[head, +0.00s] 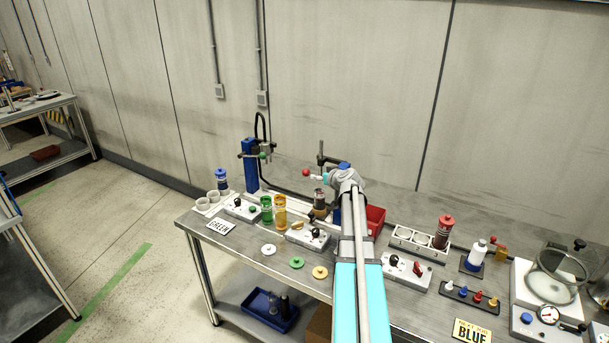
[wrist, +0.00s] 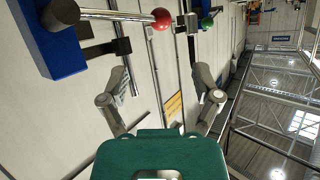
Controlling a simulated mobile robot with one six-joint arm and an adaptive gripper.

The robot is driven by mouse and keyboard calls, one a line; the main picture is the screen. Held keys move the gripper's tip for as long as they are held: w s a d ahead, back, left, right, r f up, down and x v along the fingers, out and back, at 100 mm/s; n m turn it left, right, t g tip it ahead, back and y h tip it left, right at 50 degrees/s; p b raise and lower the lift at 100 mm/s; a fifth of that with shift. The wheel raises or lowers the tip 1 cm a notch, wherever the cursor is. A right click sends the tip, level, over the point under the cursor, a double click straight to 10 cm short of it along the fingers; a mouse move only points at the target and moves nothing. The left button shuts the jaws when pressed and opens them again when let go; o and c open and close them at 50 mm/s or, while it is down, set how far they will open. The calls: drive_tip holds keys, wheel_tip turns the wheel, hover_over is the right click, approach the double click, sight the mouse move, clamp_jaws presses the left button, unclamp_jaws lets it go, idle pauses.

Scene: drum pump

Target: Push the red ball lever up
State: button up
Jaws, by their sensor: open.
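The red ball (head: 306,172) shows in the head view, just left of my gripper's end. In the wrist view the red ball (wrist: 161,19) sits at the tip of a metal rod (wrist: 112,15). The rod runs from near a blue block (wrist: 48,38) at the top left. A green ball (wrist: 207,23) is to the right of the red one. My gripper (wrist: 160,78) is open, with empty space between its fingers. In the picture the red ball lies above the gap and looks apart from both fingers. In the head view my arm hides part of my gripper.
A blue post (head: 250,165) with a clamp and black hose stands behind the bench's left part. A dark stand (head: 321,152) rises near my gripper. A red bin (head: 376,219), coloured cylinders, a socket strip (head: 415,240) and a glass vessel (head: 555,275) crowd the bench.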

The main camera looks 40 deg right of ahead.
sight(308, 173)
drive_tip(key=b+x, duration=0.4)
drive_tip(key=x, duration=0.9)
drive_tip(key=shift+b, duration=0.4)
